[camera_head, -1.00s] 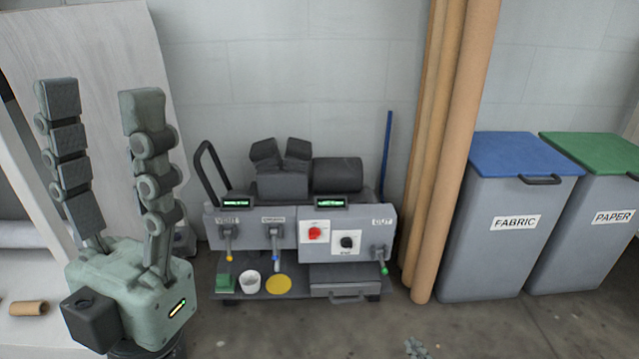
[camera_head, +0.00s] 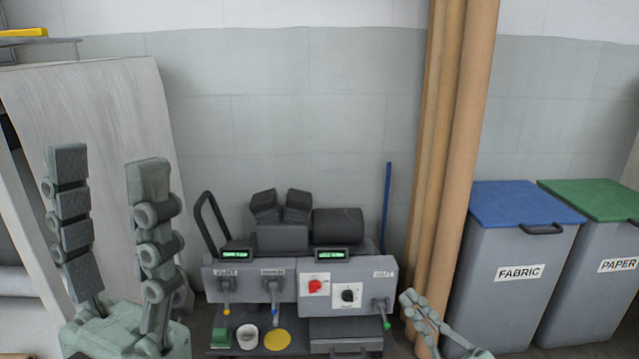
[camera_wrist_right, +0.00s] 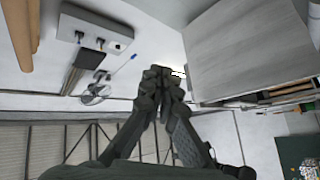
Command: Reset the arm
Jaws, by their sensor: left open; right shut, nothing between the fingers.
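My left gripper (camera_head: 110,195) stands upright at the left of the head view, its two jointed fingers wide apart and empty. My right gripper (camera_head: 408,300) shows at the lower middle right of the head view, its fingers together and pointing up and left. In the right wrist view its fingers (camera_wrist_right: 163,80) meet at the tips with nothing between them. Behind the grippers is the grey press (camera_head: 300,285), with levers, a red switch, a black knob and two lit displays. The right gripper is just right of the press's rightmost lever in the picture.
Tall brown rolls (camera_head: 455,150) lean on the wall right of the press. A blue-lidded fabric bin (camera_head: 515,290) and a green-lidded paper bin (camera_head: 600,305) stand further right. A pale board (camera_head: 95,110) leans on the wall at the left. A blue rod (camera_head: 386,205) stands behind the press.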

